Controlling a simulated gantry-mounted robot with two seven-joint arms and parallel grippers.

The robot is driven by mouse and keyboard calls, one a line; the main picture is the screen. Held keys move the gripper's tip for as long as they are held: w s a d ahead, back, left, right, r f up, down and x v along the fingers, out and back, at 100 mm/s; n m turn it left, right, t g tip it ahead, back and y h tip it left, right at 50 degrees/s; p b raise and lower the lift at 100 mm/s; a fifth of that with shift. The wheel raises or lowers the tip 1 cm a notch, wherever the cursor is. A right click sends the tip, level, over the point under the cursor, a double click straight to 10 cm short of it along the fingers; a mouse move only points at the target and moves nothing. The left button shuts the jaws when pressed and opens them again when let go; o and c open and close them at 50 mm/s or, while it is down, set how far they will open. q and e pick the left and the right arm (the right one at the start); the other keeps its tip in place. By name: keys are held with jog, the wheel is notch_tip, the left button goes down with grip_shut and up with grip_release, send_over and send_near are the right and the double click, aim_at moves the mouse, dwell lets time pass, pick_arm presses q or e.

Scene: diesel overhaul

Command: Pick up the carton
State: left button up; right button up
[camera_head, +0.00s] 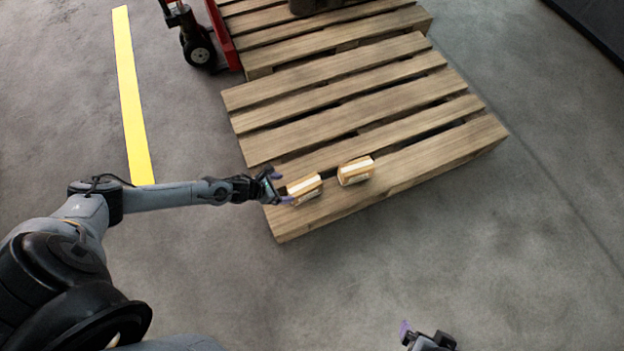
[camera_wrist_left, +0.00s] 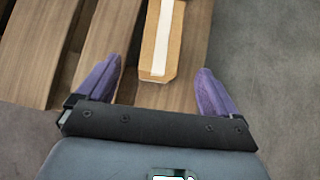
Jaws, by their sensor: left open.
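Two small tan cartons with pale tape sit on the front plank of the wooden pallet (camera_head: 440,150) in the head view. The left carton (camera_head: 305,188) is beside my left gripper (camera_head: 282,187); the right carton (camera_head: 356,171) stands a short gap away. In the left wrist view, my left gripper (camera_wrist_left: 153,90) is open with purple fingers apart. One carton (camera_wrist_left: 160,45) lies ahead, its near end roughly between the fingertips, with space on both sides. My right gripper (camera_head: 410,333) shows only partly at the bottom edge, and its jaw state is unclear.
A second pallet (camera_head: 340,38) adjoins behind, with a dark object (camera_head: 312,5) on it. A red pallet jack with a black wheel (camera_head: 199,52) stands at the upper left. A yellow floor line (camera_head: 131,95) runs at left. Grey floor is clear in front and right.

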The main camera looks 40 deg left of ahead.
aim_at(304, 185)
pick_arm(q)
jog(key=b+x, duration=0.1)
jog(key=x, duration=0.1)
jog(key=b+x, duration=0.1)
jog(key=x, duration=0.1)
jog(key=w+r+b+x, duration=0.1)
jog(key=x, duration=0.1)
jog(key=shift+s+d, duration=0.1)
jog(key=shift+d, duration=0.05)
jog(key=shift+w+d+f+b, duration=0.15)
jog(key=shift+w+f+b, duration=0.1)
jog(key=shift+f+b, duration=0.4)
jog(key=b+x, duration=0.3)
jog(key=shift+w+d+b, duration=0.3)
jog(key=shift+w, duration=0.2)
jog(key=shift+c, duration=0.2)
jog(key=c, duration=1.2)
